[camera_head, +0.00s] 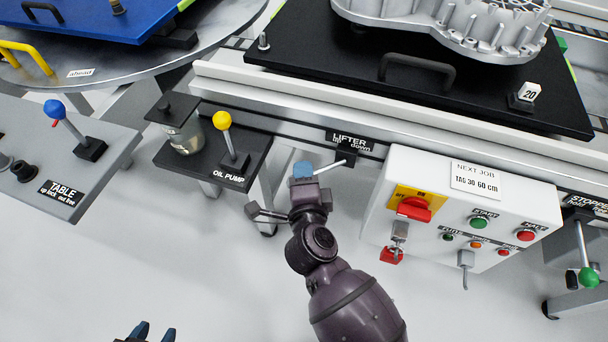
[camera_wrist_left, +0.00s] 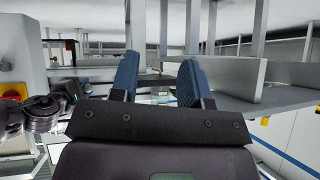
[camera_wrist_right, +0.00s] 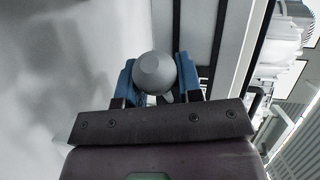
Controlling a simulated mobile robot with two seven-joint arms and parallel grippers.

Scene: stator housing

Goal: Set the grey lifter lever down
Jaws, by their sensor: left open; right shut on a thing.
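The lifter lever has a pale rod (camera_head: 330,166) that runs left and slightly down from a black mount (camera_head: 347,155) under the LIFTER label (camera_head: 350,141). My right gripper (camera_head: 303,172) is shut around the lever's end, hiding its knob in the head view. In the right wrist view the grey ball knob (camera_wrist_right: 154,72) sits between the two blue fingers. My left gripper (camera_head: 154,332) is at the bottom edge of the head view, far from the lever. Its blue fingers are apart and empty in the left wrist view (camera_wrist_left: 165,80).
The white control box (camera_head: 465,215) stands close to the right of the lever. The oil pump shelf (camera_head: 190,165) with its yellow-knobbed lever (camera_head: 223,121) is to the left. The stator housing (camera_head: 445,20) lies on a black plate (camera_head: 315,50) above. Floor below is clear.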

